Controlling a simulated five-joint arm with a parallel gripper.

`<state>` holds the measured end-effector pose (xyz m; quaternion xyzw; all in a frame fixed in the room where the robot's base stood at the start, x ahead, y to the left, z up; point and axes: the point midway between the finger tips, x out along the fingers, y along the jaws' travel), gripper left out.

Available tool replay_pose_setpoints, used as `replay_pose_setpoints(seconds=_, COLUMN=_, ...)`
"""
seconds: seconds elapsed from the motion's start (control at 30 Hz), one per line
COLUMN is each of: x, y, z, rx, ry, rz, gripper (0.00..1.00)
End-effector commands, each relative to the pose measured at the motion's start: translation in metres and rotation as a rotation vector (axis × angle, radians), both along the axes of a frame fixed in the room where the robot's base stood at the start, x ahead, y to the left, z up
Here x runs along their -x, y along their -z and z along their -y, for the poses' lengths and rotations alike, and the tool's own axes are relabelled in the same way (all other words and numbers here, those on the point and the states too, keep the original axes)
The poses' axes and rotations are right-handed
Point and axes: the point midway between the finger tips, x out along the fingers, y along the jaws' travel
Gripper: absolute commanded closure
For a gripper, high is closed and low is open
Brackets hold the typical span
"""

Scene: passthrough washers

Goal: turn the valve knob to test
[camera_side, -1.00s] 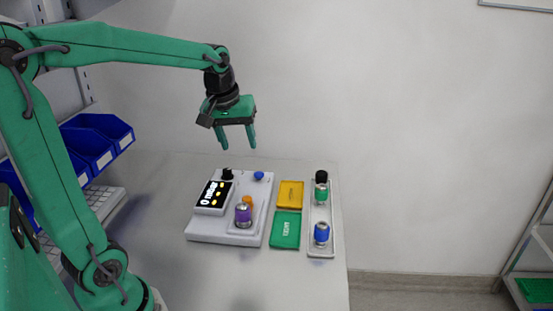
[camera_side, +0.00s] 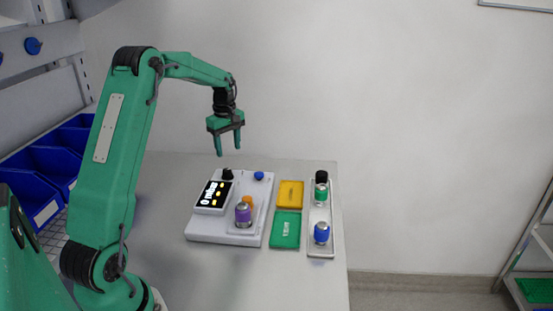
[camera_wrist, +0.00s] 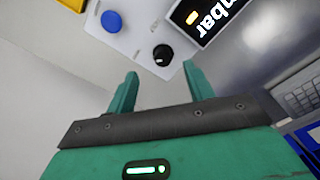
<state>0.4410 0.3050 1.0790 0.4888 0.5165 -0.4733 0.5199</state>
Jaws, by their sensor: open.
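A black knob (camera_side: 227,174) stands at the back left of a white device (camera_side: 205,227), behind its display (camera_side: 213,196). In the wrist view the black knob (camera_wrist: 162,54) carries a small white mark and lies just beyond my fingertips. Which position the mark points to cannot be read. My gripper (camera_side: 228,150) is open and empty, pointing down above the black knob and apart from it. The open fingers (camera_wrist: 160,72) also show in the wrist view. A blue round knob (camera_side: 259,176) sits at the device's back right; it also shows in the wrist view (camera_wrist: 111,21).
A purple-banded metal part (camera_side: 243,215) and an orange part (camera_side: 247,201) stand on the device. To the right lie a yellow tray (camera_side: 290,194), a green tray (camera_side: 285,230) and a pale tray (camera_side: 320,252) with capped vials. Blue bins (camera_side: 35,185) are at left.

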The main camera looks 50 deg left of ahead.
Motion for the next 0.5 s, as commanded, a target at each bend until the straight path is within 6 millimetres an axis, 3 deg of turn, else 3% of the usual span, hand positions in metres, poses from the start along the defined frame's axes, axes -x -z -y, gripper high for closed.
replay_pose_setpoints(seconds=0.2, x=0.000, y=0.018, z=-0.019, rx=0.013, ry=-0.078, rz=-0.017, gripper=0.48)
replay_pose_setpoints(seconds=0.5, x=0.000, y=0.021, z=-0.020, rx=0.014, ry=-0.084, rz=-0.019, gripper=0.48)
